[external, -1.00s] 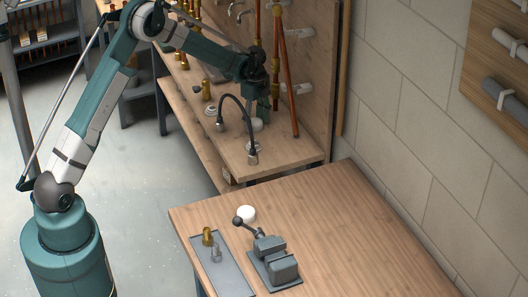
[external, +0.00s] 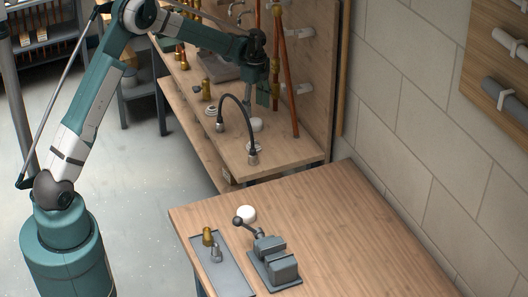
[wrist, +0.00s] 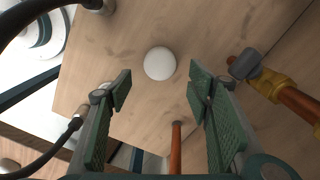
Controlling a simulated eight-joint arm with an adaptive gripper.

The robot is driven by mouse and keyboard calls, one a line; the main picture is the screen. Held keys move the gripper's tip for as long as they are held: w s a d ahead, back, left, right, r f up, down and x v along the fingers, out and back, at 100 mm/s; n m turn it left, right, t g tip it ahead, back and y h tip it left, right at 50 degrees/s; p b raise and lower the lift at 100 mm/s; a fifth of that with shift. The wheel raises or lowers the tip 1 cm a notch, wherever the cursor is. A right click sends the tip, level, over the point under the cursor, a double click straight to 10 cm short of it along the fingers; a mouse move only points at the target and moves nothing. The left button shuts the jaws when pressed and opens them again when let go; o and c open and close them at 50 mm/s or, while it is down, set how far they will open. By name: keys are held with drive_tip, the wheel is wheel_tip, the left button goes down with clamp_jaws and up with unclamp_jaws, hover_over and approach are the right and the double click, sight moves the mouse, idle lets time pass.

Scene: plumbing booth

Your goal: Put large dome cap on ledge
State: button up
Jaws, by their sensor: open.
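A white dome cap (external: 256,124) sits on the wooden ledge (external: 236,152) along the wall, behind the black hose. In the wrist view the white dome (wrist: 160,63) lies on the wood, beyond and between my fingertips, apart from them. My gripper (external: 262,98) is above this cap, pointing down. In the wrist view my gripper (wrist: 160,88) is open and empty, with green pads spread wide. A second white dome (external: 246,213) stands on the front table by the vise. I cannot tell from their looks which is the large one.
A black gooseneck hose (external: 237,101) arches close to the cap. Copper pipes (external: 285,80) rise along the wall just right of my gripper. The front table (external: 350,235) holds a vise (external: 272,262) and a grey tray (external: 228,275) with fittings; its right side is clear.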

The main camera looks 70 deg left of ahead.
sight(256, 120)
drive_tip(key=shift+r, duration=2.4)
drive_tip(key=shift+r, duration=0.1)
drive_tip(key=s+d+r+n+t, duration=0.2)
drive_tip(key=s+d+r+n, duration=0.1)
drive_tip(key=s+d+r, duration=0.7)
drive_tip(key=s+d+r+n+t, duration=0.15)
drive_tip(key=s+d+r, duration=0.45)
drive_tip(key=d+r, duration=0.75)
drive_tip(key=s+d+r+n+t, duration=0.15)
drive_tip(key=s+d+n, duration=0.25)
drive_tip(key=s+d, duration=0.85)
drive_tip(key=s+d+f+n+t, duration=0.1)
drive_tip(key=s+d+f, duration=0.1)
drive_tip(key=s, duration=0.6)
drive_tip(key=s+d+f+n+t, duration=0.1)
drive_tip(key=s+d+f+n, duration=0.1)
drive_tip(key=s, duration=0.5)
drive_tip(key=shift+s+d+f, duration=0.35)
drive_tip(key=shift+d+f, duration=0.15)
drive_tip(key=shift+d, duration=0.45)
